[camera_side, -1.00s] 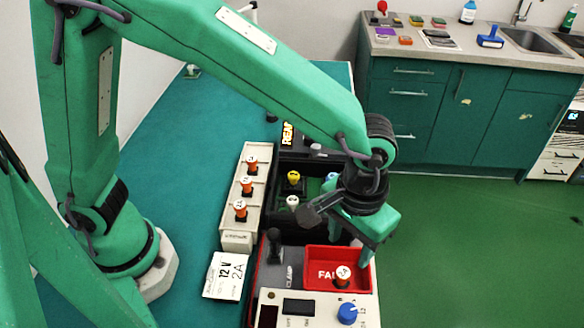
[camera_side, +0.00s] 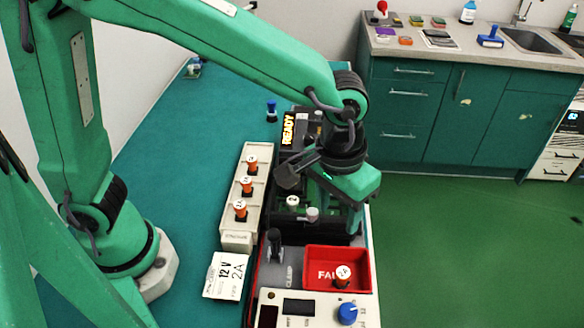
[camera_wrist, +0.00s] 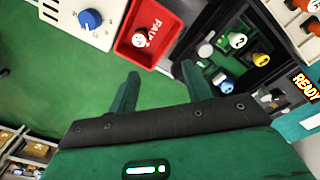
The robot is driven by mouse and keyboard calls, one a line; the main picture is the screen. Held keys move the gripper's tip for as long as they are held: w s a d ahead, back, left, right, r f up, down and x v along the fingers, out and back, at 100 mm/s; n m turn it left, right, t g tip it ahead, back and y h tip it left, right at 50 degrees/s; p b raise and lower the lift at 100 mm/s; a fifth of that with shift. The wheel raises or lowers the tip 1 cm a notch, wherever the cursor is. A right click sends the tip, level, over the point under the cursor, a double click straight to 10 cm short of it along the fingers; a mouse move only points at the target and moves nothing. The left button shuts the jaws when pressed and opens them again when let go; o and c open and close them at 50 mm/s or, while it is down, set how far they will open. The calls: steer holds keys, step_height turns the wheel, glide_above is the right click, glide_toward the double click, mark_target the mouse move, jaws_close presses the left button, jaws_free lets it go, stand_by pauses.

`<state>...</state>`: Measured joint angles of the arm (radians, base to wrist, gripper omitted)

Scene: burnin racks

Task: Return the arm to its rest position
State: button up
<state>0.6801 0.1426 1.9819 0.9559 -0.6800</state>
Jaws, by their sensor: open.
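My gripper (camera_side: 345,195) is in the air over the right side of the black rack in the side view, with its fingertips partly hidden. In the wrist view, my gripper (camera_wrist: 163,88) shows two green fingers spread apart with nothing between them. The red fault tray (camera_side: 318,256) holds one orange part with a white cap (camera_side: 343,272). The tray also shows in the wrist view (camera_wrist: 128,46), apart from the fingers.
The black rack (camera_wrist: 190,75) holds white-, yellow- and blue-capped parts. A cream rack (camera_side: 236,238) holds three orange parts (camera_side: 246,185). A READY display (camera_side: 288,129) is lit behind. A panel with a blue knob (camera_side: 347,313) lies in front. The teal table (camera_side: 180,160) is clear at left.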

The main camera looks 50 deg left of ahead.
steer(key=s+a+r+t, duration=0.1)
steer(key=s+a+r, duration=0.1)
steer(key=a, duration=0.6)
steer(key=s+a+r+t, duration=0.2)
steer(key=s+a+r, duration=0.1)
steer(key=a, duration=0.5)
steer(key=s+a+r+t, duration=0.2)
steer(key=s+a+r, duration=0.1)
steer(key=a, duration=0.5)
steer(key=shift+a+y, duration=0.3)
steer(key=shift+a, duration=0.1)
